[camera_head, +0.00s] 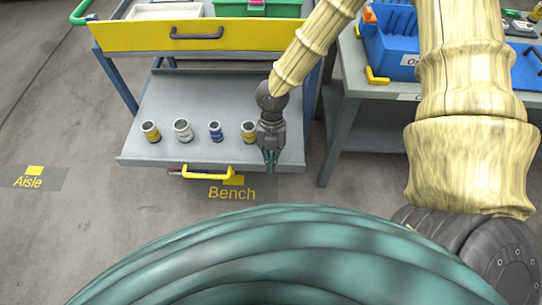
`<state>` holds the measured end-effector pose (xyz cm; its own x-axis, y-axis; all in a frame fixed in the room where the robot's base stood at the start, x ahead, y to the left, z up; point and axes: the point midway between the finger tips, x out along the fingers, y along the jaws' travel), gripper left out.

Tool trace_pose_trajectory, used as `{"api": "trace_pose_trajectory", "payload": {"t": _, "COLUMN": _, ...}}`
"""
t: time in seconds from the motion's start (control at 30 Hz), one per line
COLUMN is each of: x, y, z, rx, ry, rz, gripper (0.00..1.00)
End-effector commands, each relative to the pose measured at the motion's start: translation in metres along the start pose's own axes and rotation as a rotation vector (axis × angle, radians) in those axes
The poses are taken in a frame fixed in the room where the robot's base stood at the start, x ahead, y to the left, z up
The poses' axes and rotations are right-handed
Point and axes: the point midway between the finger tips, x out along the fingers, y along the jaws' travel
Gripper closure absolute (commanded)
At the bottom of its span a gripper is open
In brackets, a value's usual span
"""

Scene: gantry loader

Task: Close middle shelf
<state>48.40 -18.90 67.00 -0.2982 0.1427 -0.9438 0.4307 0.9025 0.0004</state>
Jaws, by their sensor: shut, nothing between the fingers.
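The middle shelf (190,100) is a grey sliding tray in a blue-framed cart. It is pulled out toward me, past the yellow drawer front (160,36) above it. Several small cylinders stand in a row along its front part: a yellow one (150,132), a white one (183,130), a blue one (216,132) and another yellow one (249,132). My gripper (271,166) points down at the shelf's front edge, right of the row, with its fingers together. Whether it touches the shelf edge or the nearest cylinder, I cannot tell.
A yellow handle (208,174) shows below the shelf's front edge. At right stands a grey table (350,95) with a blue bin (390,45). A green box (255,8) sits on the cart top. The floor at left is open, with an "Aisle" marking (35,178).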

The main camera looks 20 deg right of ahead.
Motion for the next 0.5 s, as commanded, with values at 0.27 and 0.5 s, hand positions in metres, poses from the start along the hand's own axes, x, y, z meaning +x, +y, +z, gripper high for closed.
{"api": "trace_pose_trajectory", "payload": {"t": 0.27, "x": 0.040, "y": 0.000, "z": 0.000, "rx": 0.000, "ry": 0.002, "rz": -0.002, "gripper": 1.00}}
{"api": "trace_pose_trajectory", "payload": {"t": 0.5, "x": 0.068, "y": 0.000, "z": -0.001, "rx": 0.001, "ry": 0.002, "rz": -0.001, "gripper": 1.00}}
